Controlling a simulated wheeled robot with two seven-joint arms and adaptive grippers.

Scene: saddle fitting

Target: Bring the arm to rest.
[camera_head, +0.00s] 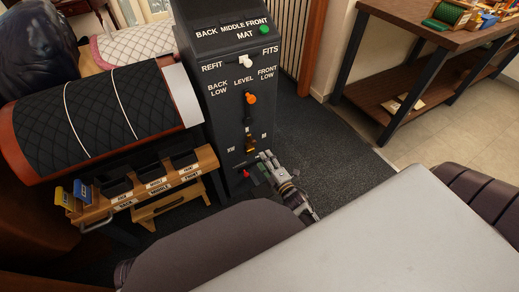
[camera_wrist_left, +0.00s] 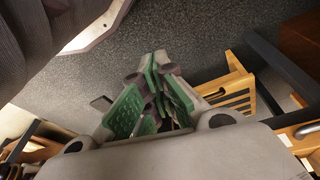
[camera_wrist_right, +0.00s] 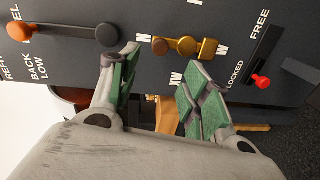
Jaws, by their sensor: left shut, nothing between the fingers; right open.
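My right gripper (camera_head: 266,166) is in front of the lower part of a dark control column (camera_head: 240,108) in the head view. In the right wrist view the right gripper (camera_wrist_right: 161,65) is open and empty, its green-padded fingers apart. A brass knob (camera_wrist_right: 207,48) on the column face lies just beyond the fingertips; I cannot tell whether they touch. My left gripper (camera_wrist_left: 160,64) shows in the left wrist view, shut with nothing between its fingers, above the dark floor. It is hidden in the head view.
A quilted black saddle pad (camera_head: 95,110) on a rounded stand is left of the column. A wooden rack with small bins (camera_head: 150,187) stands below it. An orange knob (camera_head: 251,98) and a red lever (camera_wrist_right: 261,81) stick out of the column. A workbench (camera_head: 420,25) is at right, with open carpet (camera_head: 340,150) between.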

